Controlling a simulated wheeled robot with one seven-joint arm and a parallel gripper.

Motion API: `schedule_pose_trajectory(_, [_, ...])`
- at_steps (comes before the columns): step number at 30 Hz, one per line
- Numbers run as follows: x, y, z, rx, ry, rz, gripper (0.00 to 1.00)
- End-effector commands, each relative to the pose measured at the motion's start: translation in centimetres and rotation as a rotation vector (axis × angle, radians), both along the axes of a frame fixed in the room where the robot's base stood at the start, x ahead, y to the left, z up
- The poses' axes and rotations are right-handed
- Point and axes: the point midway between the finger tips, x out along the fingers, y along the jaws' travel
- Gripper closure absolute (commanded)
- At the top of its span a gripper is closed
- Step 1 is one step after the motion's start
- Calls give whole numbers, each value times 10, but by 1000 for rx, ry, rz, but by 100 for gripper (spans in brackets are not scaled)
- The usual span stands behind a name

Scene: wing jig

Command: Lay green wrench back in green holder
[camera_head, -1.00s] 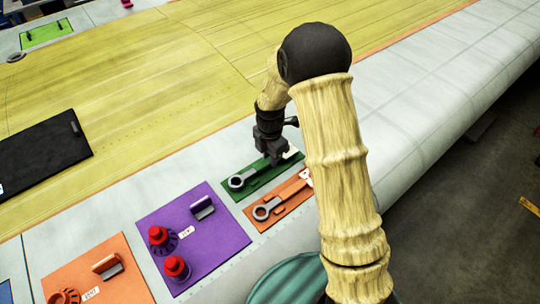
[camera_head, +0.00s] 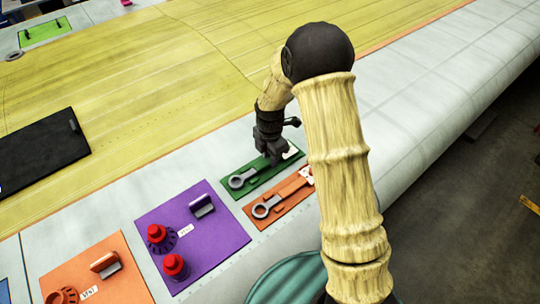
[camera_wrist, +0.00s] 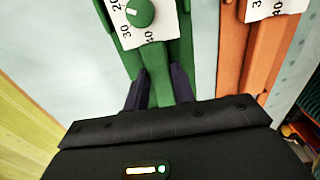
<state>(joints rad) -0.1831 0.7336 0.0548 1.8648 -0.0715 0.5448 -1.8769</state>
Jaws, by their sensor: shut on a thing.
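The green holder (camera_head: 259,190) is a flat green plate on the pale wing edge in the head view. The green wrench (camera_head: 237,182) lies along it, its grey ring end toward the lower left. A white scale with a green knob (camera_wrist: 140,12) shows just beyond. I cannot tell whether the wrench rests fully on the holder.
An orange holder (camera_head: 288,206) with a similar wrench lies close beside, nearer the wing's edge. A purple plate (camera_head: 222,238) with red-topped parts and an orange plate (camera_head: 127,275) lie to the lower left. A black panel (camera_head: 40,160) lies on the yellow surface.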

Motion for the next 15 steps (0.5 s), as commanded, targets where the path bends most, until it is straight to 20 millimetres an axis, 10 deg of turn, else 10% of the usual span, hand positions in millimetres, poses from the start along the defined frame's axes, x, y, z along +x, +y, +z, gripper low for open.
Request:
schedule_pose_trajectory(3, [0,0,1,0,-1,0,100])
schedule_pose_trajectory(4, [0,0,1,0,-1,0,69])
schedule_pose_trajectory(7, [0,0,1,0,-1,0,50])
schedule_pose_trajectory(15, [0,0,0,-1,1,0,50])
